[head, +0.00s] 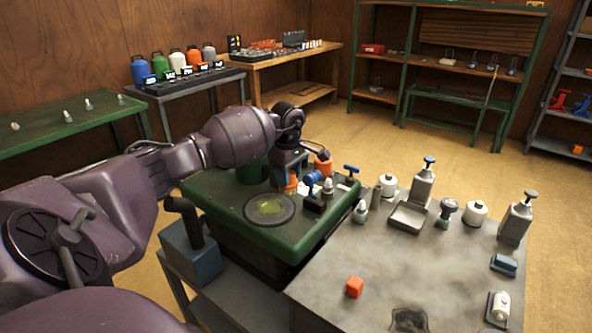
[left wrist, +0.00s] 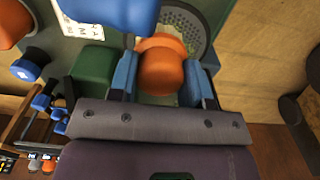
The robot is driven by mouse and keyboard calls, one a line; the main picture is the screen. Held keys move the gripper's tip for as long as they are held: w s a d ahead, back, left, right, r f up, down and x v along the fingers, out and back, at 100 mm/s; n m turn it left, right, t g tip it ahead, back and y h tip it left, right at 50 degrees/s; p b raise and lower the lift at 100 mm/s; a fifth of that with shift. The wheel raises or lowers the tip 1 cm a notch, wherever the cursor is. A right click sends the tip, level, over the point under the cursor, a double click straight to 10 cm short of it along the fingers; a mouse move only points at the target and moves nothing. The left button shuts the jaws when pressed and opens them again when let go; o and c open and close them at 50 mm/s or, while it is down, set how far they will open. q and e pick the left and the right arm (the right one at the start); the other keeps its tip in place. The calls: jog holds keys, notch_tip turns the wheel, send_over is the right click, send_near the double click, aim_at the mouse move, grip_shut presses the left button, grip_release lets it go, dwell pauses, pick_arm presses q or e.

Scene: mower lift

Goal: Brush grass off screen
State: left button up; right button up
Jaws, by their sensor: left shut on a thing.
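The screen (head: 269,211) is a round dark disc with a yellow-green patch of grass (head: 268,207) on it, lying on the green-topped cart. Its perforated grey edge shows at the top of the left wrist view (left wrist: 197,28). My left gripper (head: 291,180) is beyond the screen, to its upper right in the head view. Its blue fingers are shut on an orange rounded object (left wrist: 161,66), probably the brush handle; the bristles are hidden. The orange object also shows below the gripper in the head view (head: 291,186). My right gripper is not in view.
On the green cart (head: 215,195), a blue-handled tool (head: 313,180), an orange piece (head: 322,166) and a dark green cylinder (head: 251,171) stand near the gripper. A grey bench (head: 330,285) with several fittings adjoins it. Open floor (head: 400,145) lies behind.

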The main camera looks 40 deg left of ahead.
aim_at(288, 192)
pick_arm(q)
jog(key=shift+s+f, duration=0.15)
jog(key=shift+f, duration=0.45)
jog(key=shift+f+b, duration=0.45)
jog(key=shift+f, duration=1.15)
jog(key=shift+f+b, duration=0.35)
jog(key=shift+f, duration=0.35)
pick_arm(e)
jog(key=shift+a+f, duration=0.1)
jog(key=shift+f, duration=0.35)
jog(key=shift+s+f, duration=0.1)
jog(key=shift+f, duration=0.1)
pick_arm(q)
jog(key=shift+f+b, duration=0.6)
jog(key=shift+f, duration=0.55)
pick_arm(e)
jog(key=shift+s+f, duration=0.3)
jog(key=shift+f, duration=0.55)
pick_arm(q)
jog(key=shift+a, duration=0.15)
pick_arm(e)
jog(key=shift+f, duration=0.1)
